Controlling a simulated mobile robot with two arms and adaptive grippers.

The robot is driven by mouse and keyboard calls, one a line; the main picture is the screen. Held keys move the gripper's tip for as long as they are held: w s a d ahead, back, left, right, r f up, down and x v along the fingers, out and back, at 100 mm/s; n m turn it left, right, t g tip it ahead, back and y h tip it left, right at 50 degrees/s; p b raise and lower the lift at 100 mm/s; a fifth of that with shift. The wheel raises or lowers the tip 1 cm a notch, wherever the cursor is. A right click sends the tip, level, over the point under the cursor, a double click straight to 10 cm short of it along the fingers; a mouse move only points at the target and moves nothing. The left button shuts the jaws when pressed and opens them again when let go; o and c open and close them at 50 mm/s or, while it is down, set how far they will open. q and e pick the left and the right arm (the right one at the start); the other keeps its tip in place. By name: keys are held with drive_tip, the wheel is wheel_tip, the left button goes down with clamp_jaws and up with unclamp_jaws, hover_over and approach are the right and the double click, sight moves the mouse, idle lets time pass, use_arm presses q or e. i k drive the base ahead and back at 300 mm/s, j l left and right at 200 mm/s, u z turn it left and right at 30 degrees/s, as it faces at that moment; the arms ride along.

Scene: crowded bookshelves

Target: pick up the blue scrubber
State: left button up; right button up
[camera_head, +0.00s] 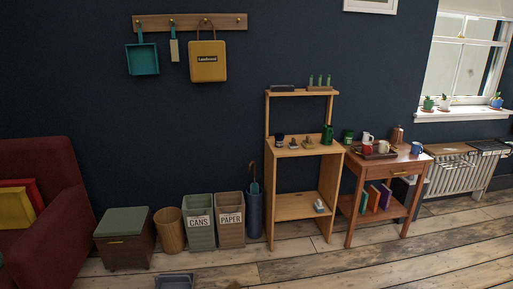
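I cannot surely pick out the blue scrubber at this size. A small dark blue and pale item (280,141) stands at the left of the wooden shelf unit's middle shelf, with small brush-like items (300,143) to its right. A small pale item with a bluish-grey part (319,206) sits on the lower shelf, towards the right. Neither of my grippers is in view.
The wooden shelf unit (293,207) stands against the dark wall, right of a blue umbrella stand (255,216) and bins marked PAPER (231,232) and CANS (200,236). A side table (393,168) adjoins it. The plank floor in front (345,262) is mostly clear.

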sight(318, 205)
drive_tip(key=i+j+z, duration=0.1)
drive_tip(key=i, duration=2.05)
